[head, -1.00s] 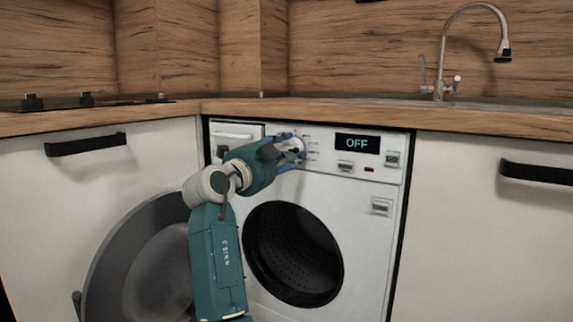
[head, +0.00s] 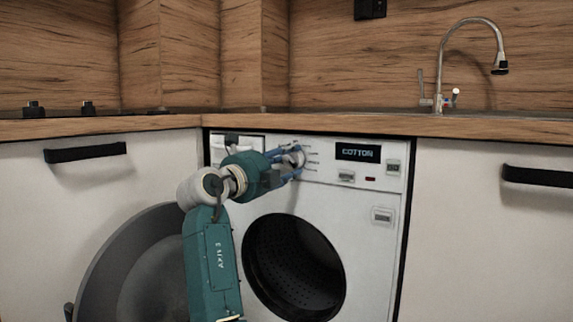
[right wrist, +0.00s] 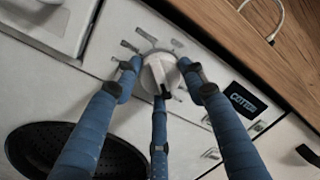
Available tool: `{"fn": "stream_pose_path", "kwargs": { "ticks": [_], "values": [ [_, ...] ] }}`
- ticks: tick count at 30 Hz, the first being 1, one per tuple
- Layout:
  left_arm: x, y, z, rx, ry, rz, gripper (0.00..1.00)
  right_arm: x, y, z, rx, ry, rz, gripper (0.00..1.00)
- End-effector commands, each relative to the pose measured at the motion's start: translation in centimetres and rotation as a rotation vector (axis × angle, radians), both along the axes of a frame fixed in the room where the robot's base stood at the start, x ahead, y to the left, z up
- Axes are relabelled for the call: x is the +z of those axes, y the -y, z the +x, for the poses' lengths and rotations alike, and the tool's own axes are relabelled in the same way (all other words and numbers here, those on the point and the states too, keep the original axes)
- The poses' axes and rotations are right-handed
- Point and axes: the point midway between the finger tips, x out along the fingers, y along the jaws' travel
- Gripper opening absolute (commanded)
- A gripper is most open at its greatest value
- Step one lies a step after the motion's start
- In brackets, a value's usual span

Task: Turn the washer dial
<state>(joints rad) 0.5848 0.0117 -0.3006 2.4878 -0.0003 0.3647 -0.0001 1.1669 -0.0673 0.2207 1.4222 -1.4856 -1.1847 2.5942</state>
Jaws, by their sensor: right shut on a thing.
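The washer (head: 370,250) is white and stands under the wooden counter. Its dial (head: 298,157) is a round white knob on the control panel, and it also shows in the right wrist view (right wrist: 157,72). The display (head: 357,152) reads COTTON. My right gripper (head: 290,161) is at the dial. In the right wrist view its blue fingers (right wrist: 160,85) are closed around the dial, one on each side and one below. Part of the dial is hidden by the fingers in the head view. My left gripper is not in view.
The washer's round door (head: 110,265) stands open to the left, with the dark drum opening (head: 293,265) bare. A detergent drawer (head: 238,138) is left of the dial. White cabinets with black handles (head: 85,153) flank the washer. A sink tap (head: 440,75) stands on the counter.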

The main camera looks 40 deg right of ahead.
Motion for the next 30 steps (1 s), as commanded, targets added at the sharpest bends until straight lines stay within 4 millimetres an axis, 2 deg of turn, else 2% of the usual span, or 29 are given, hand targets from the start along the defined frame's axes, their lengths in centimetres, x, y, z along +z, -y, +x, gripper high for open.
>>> {"fn": "stream_pose_path", "kwargs": {
  "ticks": [1, 15, 16, 18, 19, 30],
  "values": [
    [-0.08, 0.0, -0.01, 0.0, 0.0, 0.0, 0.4, -0.41, 0.4, -0.59, -0.02, 0.004, 0.012, 0.16],
    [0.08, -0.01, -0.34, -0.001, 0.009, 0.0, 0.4, -0.52, 0.38, -0.55, -0.019, 0.016, 0.018, 0.16],
    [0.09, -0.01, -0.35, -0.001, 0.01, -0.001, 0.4, -0.53, 0.37, -0.54, -0.019, 0.016, 0.018, 0.44],
    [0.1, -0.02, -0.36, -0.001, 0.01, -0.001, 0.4, -0.53, 0.36, -0.53, -0.018, 0.016, 0.019, 0.58],
    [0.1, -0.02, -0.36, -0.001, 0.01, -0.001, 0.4, -0.5, 0.34, -0.5, -0.018, 0.016, 0.017, 0.61],
    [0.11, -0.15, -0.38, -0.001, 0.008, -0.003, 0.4, -0.39, -0.51, -0.33, -0.008, 0.016, 0.014, 0.61]
  ]
}}
